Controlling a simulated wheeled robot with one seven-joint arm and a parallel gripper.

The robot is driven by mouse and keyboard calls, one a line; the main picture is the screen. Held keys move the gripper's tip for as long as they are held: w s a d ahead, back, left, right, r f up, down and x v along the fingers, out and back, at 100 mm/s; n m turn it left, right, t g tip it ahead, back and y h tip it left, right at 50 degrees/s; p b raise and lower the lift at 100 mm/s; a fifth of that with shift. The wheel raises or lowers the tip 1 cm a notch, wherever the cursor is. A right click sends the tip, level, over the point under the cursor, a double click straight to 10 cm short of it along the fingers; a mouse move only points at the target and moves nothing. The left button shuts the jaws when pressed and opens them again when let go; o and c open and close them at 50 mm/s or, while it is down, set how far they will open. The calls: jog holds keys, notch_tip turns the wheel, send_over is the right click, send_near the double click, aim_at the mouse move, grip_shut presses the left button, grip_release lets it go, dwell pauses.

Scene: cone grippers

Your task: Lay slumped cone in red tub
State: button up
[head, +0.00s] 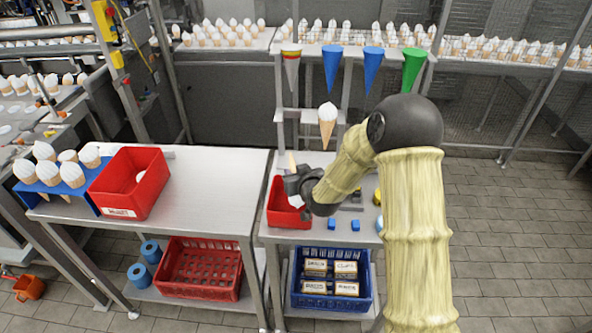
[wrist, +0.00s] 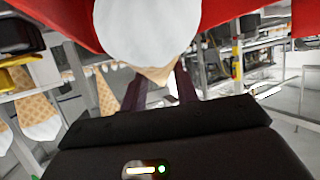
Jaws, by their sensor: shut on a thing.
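My gripper (head: 290,184) is shut on a cone with a white top (wrist: 147,28). In the wrist view, the cone's wafer part (wrist: 157,73) is between the fingers (wrist: 160,88), and the white top hides part of the red tub (wrist: 255,10) behind it.
A larger red tub (head: 110,191) with something white inside stands on the left table beside a blue rack (head: 60,190) of cones. Blue blocks (head: 331,224) lie right of the small tub. A cone (head: 327,124) and coloured holders (head: 373,68) stand behind. The left table's middle is clear.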

jog(key=o, duration=0.9)
jog(key=shift+c, duration=0.2)
jog(key=b+v, duration=0.6)
jog(key=v, duration=1.1)
jog(key=shift+s, duration=0.2)
jog(key=shift+d, duration=0.1)
